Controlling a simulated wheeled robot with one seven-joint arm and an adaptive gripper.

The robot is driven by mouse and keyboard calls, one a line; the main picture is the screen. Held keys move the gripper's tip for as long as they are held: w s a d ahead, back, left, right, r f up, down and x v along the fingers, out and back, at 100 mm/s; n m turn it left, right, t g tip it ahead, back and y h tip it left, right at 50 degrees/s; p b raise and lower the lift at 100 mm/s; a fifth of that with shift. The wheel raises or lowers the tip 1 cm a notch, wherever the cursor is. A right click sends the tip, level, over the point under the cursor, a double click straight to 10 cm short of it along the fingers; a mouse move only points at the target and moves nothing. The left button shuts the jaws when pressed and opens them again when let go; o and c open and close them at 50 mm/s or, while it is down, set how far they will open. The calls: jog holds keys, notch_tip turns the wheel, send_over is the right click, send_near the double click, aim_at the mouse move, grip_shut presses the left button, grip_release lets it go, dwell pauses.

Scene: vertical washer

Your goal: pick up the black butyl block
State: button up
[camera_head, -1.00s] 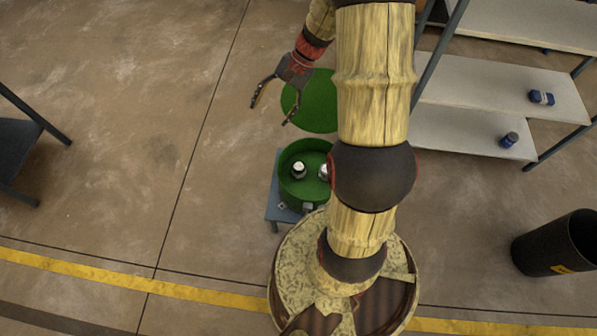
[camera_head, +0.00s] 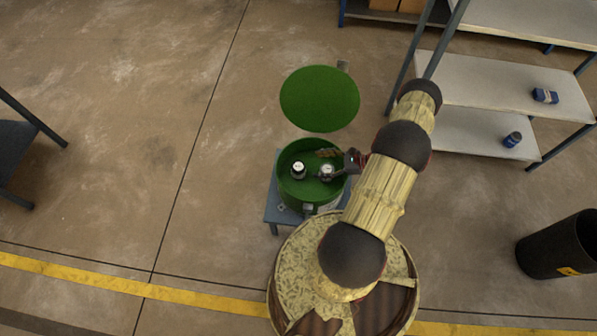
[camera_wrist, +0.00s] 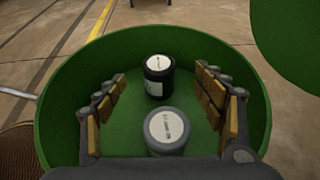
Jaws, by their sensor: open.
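The black butyl block (camera_wrist: 158,85), a short black cylinder with a white labelled top, stands upright inside the green round tub (camera_wrist: 70,100). It shows in the head view (camera_head: 298,170), left of a grey cylinder. My gripper (camera_wrist: 161,78) is open and empty, its fingers reaching into the tub from the right in the head view (camera_head: 325,158). In the wrist view the black block appears between the fingertips, with clear space on either side; whether it lies beyond them in depth I cannot tell.
A grey cylinder with a pale labelled top (camera_wrist: 167,130) stands close beside the black block, nearer my palm. The tub's wall surrounds both. Its green lid (camera_head: 320,98) is raised open behind. The tub sits on a small blue stand (camera_head: 272,207). Shelves (camera_head: 470,85) stand at right.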

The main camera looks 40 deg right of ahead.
aim_at(301, 167)
jog(key=shift+f, duration=0.45)
jog(key=b+x, duration=0.2)
jog(key=x, duration=0.5)
jog(key=shift+a+f+b, duration=0.1)
jog(key=shift+a+b, duration=0.2)
jog(key=shift+c, duration=1)
jog(key=c, duration=1.3)
